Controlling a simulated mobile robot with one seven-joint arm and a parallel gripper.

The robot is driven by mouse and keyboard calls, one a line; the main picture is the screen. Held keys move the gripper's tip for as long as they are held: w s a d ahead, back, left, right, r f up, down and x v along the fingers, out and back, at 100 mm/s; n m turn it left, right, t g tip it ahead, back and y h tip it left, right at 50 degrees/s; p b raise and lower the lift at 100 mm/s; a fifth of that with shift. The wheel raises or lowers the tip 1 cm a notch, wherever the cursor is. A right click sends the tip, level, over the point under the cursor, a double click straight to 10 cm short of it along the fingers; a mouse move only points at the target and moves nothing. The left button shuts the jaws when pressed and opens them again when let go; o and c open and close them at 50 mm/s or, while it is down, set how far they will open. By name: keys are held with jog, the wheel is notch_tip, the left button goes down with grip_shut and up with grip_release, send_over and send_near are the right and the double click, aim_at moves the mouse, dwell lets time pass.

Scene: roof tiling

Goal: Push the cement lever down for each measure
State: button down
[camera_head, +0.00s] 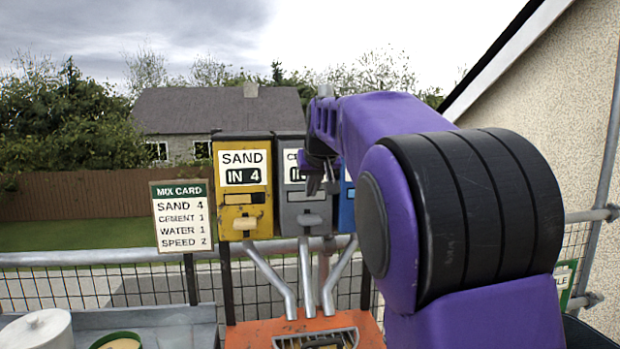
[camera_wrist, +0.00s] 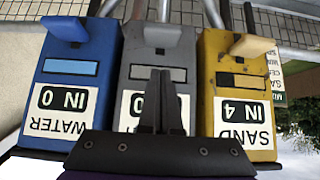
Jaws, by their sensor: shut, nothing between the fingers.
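The grey cement dispenser (camera_head: 300,203) stands between the yellow sand dispenser (camera_head: 243,195) and the blue water dispenser (camera_head: 347,210). Its grey lever (camera_head: 311,220) sticks out low on its front; the lever also shows in the wrist view (camera_wrist: 163,36). My gripper (camera_head: 322,187) is shut and empty in front of the cement dispenser, with the fingertips (camera_wrist: 159,72) apart from the lever in the wrist view. The fingers hide the cement label and counter there. The sand counter reads IN 4 and the water counter (camera_wrist: 62,99) reads IN 0.
A mix card (camera_head: 181,215) lists sand 4, cement 1, water 1, speed 2. Metal chutes (camera_head: 305,280) run down to an orange machine (camera_head: 250,333). A white pot (camera_head: 38,332) stands at lower left. A railing (camera_head: 90,257) runs behind.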

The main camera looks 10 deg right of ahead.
aim_at(311, 225)
jog(key=f, duration=0.2)
jog(key=w+f, duration=0.1)
jog(key=f, duration=0.2)
jog(key=shift+w+b, duration=0.1)
jog(key=shift+b, duration=0.3)
notch_tip(311, 225, down, 4)
jog(key=shift+f+b, duration=0.1)
jog(key=shift+b, duration=1.15)
notch_tip(311, 225, up, 5)
jog(key=p, duration=0.4)
jog(key=v, duration=0.9)
jog(key=shift+s+b, duration=0.3)
jog(key=shift+s, duration=0.1)
jog(key=shift+r, duration=0.25)
